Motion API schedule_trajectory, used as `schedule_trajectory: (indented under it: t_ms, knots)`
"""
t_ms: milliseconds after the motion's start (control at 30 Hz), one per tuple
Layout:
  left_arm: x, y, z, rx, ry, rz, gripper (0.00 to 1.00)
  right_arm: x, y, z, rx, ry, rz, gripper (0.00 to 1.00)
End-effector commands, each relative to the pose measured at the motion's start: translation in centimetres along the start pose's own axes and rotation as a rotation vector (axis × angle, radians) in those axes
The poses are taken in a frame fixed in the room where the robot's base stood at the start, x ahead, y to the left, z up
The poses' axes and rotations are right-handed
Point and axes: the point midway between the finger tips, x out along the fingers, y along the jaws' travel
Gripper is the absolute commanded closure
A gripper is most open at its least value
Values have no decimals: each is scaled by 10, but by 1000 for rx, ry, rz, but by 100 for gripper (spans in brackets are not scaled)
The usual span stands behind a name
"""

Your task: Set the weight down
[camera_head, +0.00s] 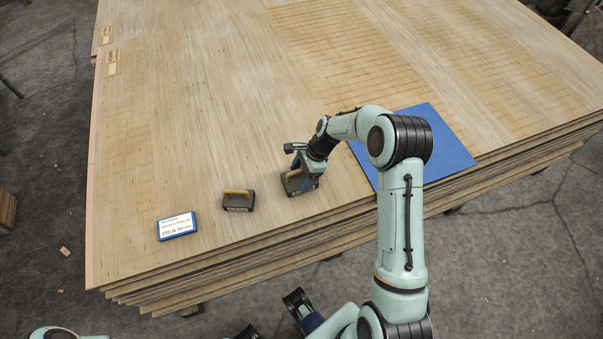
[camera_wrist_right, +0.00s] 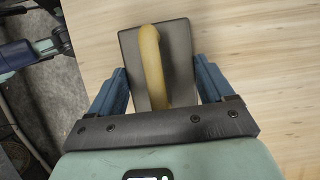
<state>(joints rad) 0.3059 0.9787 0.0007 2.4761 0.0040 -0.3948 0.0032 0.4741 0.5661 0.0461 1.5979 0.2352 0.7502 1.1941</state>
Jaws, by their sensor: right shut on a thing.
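My right gripper (camera_head: 302,176) is shut on a dark weight (camera_head: 292,188) with a yellow handle, at the front part of the veneer stack (camera_head: 200,90). In the right wrist view the weight (camera_wrist_right: 183,55) sits between the blue fingers of the gripper (camera_wrist_right: 162,88), its handle running lengthwise. It is at or close above the veneer; I cannot tell if it touches. What looks like my left gripper (camera_head: 303,310) is low in the head view, off the stack's front edge, and its jaws are not clear.
A second dark weight with a yellow handle (camera_head: 238,200) stands to the left on the veneer. A blue-framed label (camera_head: 177,226) lies farther left. A blue mat (camera_head: 440,140) lies to the right, partly behind my right arm. Veneer behind the weights is clear.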

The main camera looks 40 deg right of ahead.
Motion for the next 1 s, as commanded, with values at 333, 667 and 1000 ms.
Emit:
schedule_trajectory:
  t_ms: [333, 667, 1000]
  knots:
    - [0, 0, 0, 0, 2, 0, 57, 2, 0, -1, 0, 0, 0, 0]
    - [-3, 1, 1, 0, -4, -1, 57, -38, -1, 1, -2, 2, -5, 0]
    - [-8, 1, 4, -2, -13, -3, 57, -104, -1, 1, 0, 1, -2, 0]
